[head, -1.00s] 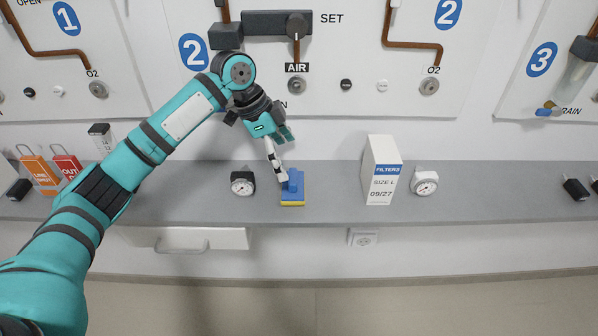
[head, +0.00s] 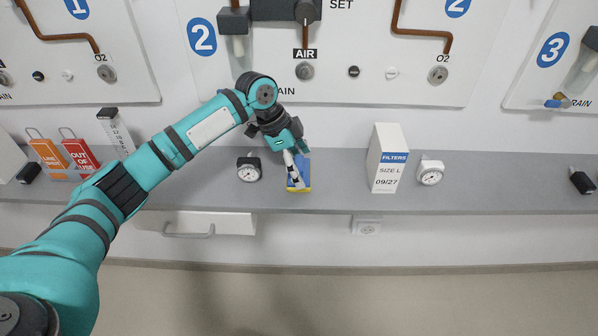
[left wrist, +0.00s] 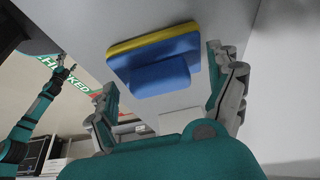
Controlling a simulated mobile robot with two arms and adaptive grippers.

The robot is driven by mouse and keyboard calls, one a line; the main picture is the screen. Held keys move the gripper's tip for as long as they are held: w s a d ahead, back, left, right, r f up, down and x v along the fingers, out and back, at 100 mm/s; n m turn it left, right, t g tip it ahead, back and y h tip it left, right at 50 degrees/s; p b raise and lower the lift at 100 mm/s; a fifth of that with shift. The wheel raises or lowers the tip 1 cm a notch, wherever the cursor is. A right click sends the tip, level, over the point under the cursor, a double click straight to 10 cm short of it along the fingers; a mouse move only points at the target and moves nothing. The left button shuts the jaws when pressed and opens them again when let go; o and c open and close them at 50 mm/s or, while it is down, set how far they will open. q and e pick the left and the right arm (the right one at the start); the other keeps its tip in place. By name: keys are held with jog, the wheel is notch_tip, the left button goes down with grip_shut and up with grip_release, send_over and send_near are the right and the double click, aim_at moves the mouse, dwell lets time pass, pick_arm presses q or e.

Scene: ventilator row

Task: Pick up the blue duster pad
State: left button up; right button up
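The blue duster pad (head: 305,170) lies on the grey shelf, with a yellow layer along its edge and a raised blue grip on top. My left gripper (head: 296,172) is right over it in the head view and hides part of it. In the left wrist view the pad (left wrist: 155,62) shows between and beyond the two spread fingers of my left gripper (left wrist: 162,80). The fingers are open, and no clear contact with the pad shows. A second teal arm of mine shows at the left edge there; its gripper is too small to read.
A dial gauge (head: 249,169) stands just left of the pad on the shelf (head: 340,188). A white filters box (head: 386,160) and another gauge (head: 430,172) stand to the right. Orange and red tags (head: 80,154) are at the left. Wall panels rise behind.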

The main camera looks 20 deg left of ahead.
aim_at(298, 163)
pick_arm(q)
jog(key=c, duration=1.2)
jog(key=shift+r, duration=0.35)
notch_tip(298, 163, up, 3)
jog(key=shift+s+f, duration=0.1)
jog(key=shift+s, duration=0.05)
jog(key=s, duration=0.5)
jog(key=s+r, duration=0.1)
jog(key=s, duration=0.9)
jog(key=shift+s+a+r, duration=0.25)
jog(key=shift+s+r, duration=0.05)
jog(key=shift+s, duration=0.05)
